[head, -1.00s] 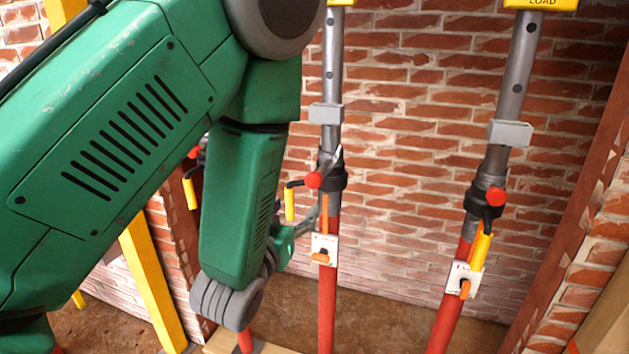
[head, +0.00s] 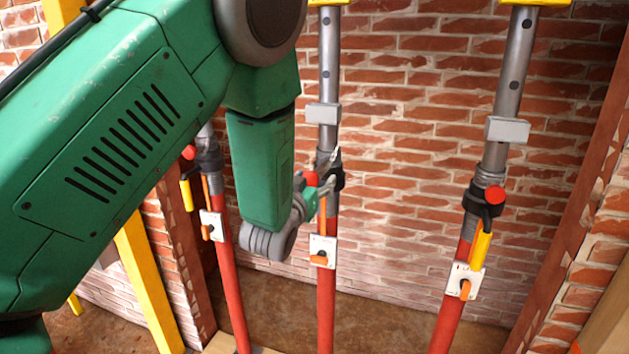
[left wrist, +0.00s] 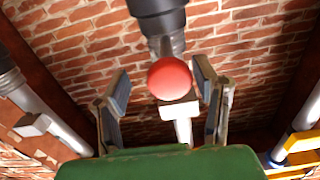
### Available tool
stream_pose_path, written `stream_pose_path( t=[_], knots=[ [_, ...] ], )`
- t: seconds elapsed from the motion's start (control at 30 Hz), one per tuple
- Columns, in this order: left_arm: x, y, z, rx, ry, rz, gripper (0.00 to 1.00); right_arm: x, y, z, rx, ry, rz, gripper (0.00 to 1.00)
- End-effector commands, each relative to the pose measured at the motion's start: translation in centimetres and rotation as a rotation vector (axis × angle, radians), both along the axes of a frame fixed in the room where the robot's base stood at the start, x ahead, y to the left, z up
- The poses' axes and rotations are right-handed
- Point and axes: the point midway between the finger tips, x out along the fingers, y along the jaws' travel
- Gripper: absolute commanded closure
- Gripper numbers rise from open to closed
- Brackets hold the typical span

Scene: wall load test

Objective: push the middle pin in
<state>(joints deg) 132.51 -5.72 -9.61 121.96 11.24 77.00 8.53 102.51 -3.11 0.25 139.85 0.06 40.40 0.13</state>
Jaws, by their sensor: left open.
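The middle prop has a red lower tube (head: 326,300), a grey upper tube (head: 329,65) and a black collar (head: 337,180). The round red head of the middle pin (head: 311,179) shows at this collar, partly covered by my left gripper (head: 326,173). My left gripper is open at the collar's height. In the left wrist view the red pin head (left wrist: 170,78) lies between the two spread fingers, with gaps on both sides. Whether anything touches it cannot be told. The middle prop's yellow handle is hidden behind my gripper. My right gripper is not in view.
A left prop (head: 232,290) and a right prop (head: 447,325) stand on either side, each with a red pin head, the left one (head: 188,152) and the right one (head: 495,194). A brick wall (head: 410,130) is behind. White dial plates (head: 330,246) sit below the collars.

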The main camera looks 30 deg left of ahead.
Motion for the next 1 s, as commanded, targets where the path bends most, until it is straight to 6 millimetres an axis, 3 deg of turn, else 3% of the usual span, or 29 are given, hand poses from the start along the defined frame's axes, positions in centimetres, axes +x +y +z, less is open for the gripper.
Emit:
stream_pose_path(
  t=[0.17,0.3,0.33,0.5,0.8,1.0],
  knots=[
    [0.0,0.3,-0.1,-0.003,0.0,0.001,0.45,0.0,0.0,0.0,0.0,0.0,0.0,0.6],
    [0.0,0.2,-0.1,-0.002,0.0,0.002,0.94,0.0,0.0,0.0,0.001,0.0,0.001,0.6],
    [0.0,0.1,0.0,-0.001,0.0,0.002,1.0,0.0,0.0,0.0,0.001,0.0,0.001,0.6],
    [0.3,0.3,0.0,-0.001,-0.001,0.005,1.0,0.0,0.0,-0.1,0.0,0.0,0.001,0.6],
    [5.2,1.3,0.0,-0.001,-0.004,0.003,1.0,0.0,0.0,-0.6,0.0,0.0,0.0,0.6],
    [5.8,1.5,0.1,0.0,-0.003,0.002,1.0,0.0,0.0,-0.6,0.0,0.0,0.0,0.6]
  ],
)
